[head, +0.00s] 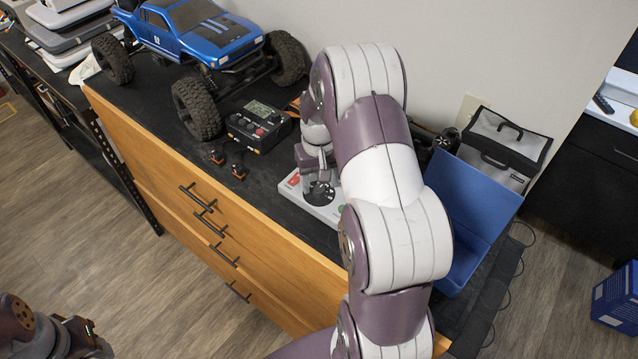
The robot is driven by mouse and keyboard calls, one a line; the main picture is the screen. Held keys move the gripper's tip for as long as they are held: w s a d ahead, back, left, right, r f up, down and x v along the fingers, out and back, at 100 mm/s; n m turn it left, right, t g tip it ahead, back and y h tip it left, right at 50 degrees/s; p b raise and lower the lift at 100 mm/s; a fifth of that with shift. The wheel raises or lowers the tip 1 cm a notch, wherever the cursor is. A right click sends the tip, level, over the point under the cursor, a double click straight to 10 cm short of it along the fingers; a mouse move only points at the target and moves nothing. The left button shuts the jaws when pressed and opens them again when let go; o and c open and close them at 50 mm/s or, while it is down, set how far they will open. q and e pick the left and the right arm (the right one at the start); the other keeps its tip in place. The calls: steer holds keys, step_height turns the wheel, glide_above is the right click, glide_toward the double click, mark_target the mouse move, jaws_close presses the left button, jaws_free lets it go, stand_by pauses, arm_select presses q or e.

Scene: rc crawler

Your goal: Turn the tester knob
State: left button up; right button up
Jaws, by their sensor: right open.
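My right arm hides the tester's right side. Part of my left arm (55,335) shows at the bottom left, away from the cabinet; its jaws cannot be made out.
A blue toy truck (205,35) with big black tyres stands behind left. A black device with a screen (258,125) and small dark parts (228,162) lie left of the tester. A blue open bin (470,210) and a grey toolbox (505,145) stand right.

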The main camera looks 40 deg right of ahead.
mark_target(319, 187)
step_height(319, 187, up, 4)
steer(key=shift+r+b, duration=0.2)
steer(key=shift+b, duration=0.55)
step_height(319, 187, up, 7)
steer(key=p, duration=0.3)
steer(key=shift+f, duration=0.1)
